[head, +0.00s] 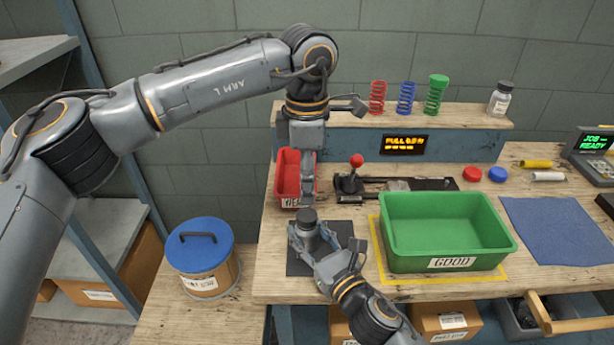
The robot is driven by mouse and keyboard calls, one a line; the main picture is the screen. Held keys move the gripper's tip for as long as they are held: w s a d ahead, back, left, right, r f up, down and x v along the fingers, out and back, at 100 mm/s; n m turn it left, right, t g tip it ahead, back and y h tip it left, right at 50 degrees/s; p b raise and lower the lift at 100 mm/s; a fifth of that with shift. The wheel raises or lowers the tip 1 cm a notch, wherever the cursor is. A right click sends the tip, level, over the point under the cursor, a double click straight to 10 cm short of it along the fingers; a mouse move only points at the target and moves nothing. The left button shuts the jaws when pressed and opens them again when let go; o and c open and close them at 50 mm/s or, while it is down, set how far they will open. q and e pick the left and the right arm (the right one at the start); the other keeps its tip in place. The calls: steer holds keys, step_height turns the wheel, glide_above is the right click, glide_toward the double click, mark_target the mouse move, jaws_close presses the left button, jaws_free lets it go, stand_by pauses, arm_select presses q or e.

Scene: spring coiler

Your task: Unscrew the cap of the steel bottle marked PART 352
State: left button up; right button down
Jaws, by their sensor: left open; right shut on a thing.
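A steel bottle (308,240) with a dark cap (307,215) stands upright on a dark square mat (343,228) on the bench. Any marking on it is hidden or too small to read. My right gripper (316,246) is shut on the bottle's body, coming in from the lower right. My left gripper (307,203) points down from above, open, with its fingertips just over or at the cap. I cannot tell whether they touch it.
A red bin (289,165) stands close behind my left gripper. A green GOOD bin (447,250) is to the right. A lever with a red knob (356,160) is behind. A small labelled bottle (500,100) and coloured springs stand on the shelf (460,117). A blue-lidded drum (200,245) is at left.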

mark_target(307, 215)
arm_select(q)
steer(key=shift+f, duration=4)
steer(key=c, duration=1.2)
steer(key=n, duration=0.2)
steer(key=shift+n, duration=0.4)
steer(key=shift+r, duration=0.25)
steer(key=shift+r, duration=0.9)
